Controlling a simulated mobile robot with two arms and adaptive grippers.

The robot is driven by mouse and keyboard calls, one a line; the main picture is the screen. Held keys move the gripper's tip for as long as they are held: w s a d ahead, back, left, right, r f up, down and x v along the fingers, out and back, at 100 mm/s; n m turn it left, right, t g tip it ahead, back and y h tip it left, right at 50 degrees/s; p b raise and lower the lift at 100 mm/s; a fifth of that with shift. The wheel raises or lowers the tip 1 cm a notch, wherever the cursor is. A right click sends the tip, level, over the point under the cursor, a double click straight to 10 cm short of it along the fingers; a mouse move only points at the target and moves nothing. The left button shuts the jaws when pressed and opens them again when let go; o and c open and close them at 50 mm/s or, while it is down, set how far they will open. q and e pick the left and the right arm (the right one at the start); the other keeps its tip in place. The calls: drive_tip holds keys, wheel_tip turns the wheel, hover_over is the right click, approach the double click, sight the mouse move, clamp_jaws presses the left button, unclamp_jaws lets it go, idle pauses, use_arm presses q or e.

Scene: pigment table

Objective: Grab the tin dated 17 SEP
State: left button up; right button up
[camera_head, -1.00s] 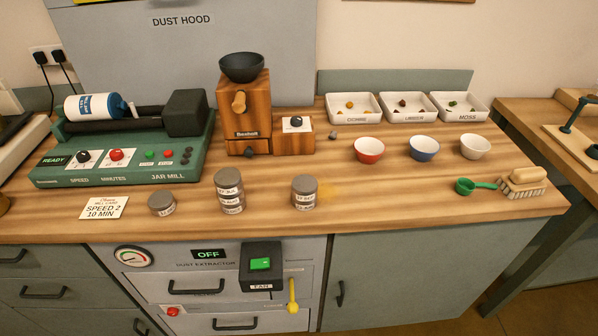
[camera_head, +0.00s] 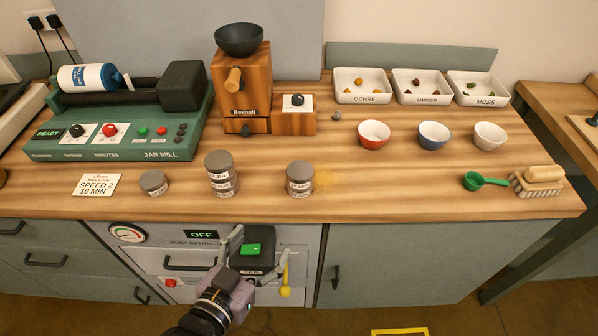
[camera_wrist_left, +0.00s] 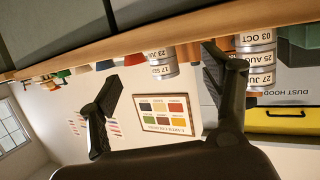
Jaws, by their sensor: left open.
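The 17 SEP tin (camera_head: 300,172) is the grey upper tin of a two-tin stack near the table's front. Its label reads in the left wrist view (camera_wrist_left: 163,72), which is upside down. The 23 JU… tin (camera_wrist_left: 158,52) is under it; the end of its date is unclear. My left gripper (camera_head: 259,250) is open and empty, below the table edge in front of the fan box, lower and left of the stack. In the wrist view the tins show between its fingers (camera_wrist_left: 167,75), still apart from them. My right gripper is out of view.
A three-tin stack (camera_head: 219,172) stands left of the two-tin stack, with a single tin (camera_head: 154,183) further left. The grinder (camera_head: 242,90) is behind. The red bowl (camera_head: 374,134) is behind right.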

use_arm(q)
wheel_tip(320, 180, up, 4)
drive_tip(key=d+t+h, duration=0.1)
drive_tip(key=d+t, duration=0.1)
drive_tip(key=p, duration=0.2)
approach(296, 176)
drive_tip(key=shift+t, duration=0.3)
drive_tip(key=x, duration=0.6)
drive_tip(key=shift+w+d+f, duration=0.2)
drive_tip(key=shift+d+f, duration=0.05)
drive_tip(key=shift+d, duration=0.2)
drive_tip(key=p+x, duration=0.1)
drive_tip(key=x, duration=0.4)
drive_tip(key=shift+w+a, duration=0.15)
drive_tip(key=shift+w, duration=0.05)
drive_tip(key=shift+s, duration=0.1)
drive_tip(key=shift+c, duration=0.4)
drive_tip(key=c, duration=1.2)
